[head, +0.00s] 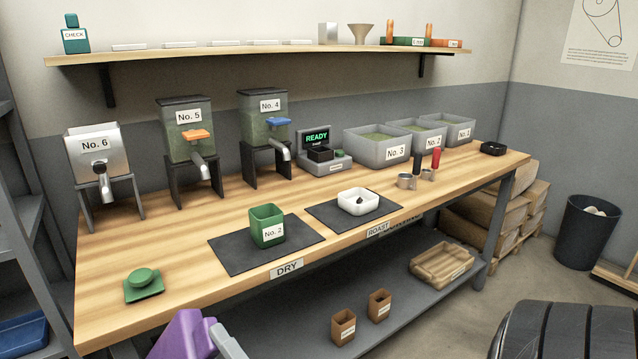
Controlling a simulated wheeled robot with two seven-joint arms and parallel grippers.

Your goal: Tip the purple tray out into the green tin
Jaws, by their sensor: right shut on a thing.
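The green tin (267,232), labelled No. 2, stands upright on the dark DRY mat at the front of the bench; its inside bottom is hidden. A purple thing, seemingly the purple tray (182,335), shows at the bottom edge, cut off by the frame, in front of the bench and left of the tin. Its contents cannot be seen. A grey part of my right gripper (228,343) is against its right side; the gripper is shut on it, mostly out of frame. My left gripper is not in view.
A green lid (143,285) lies at the bench's left front. A white dish (358,201) sits on the ROAST mat (325,213). Dispensers No. 6 (93,143), No. 5 (187,145) and No. 4 (265,135) stand behind the tin. The bench top left of the DRY mat is mostly clear.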

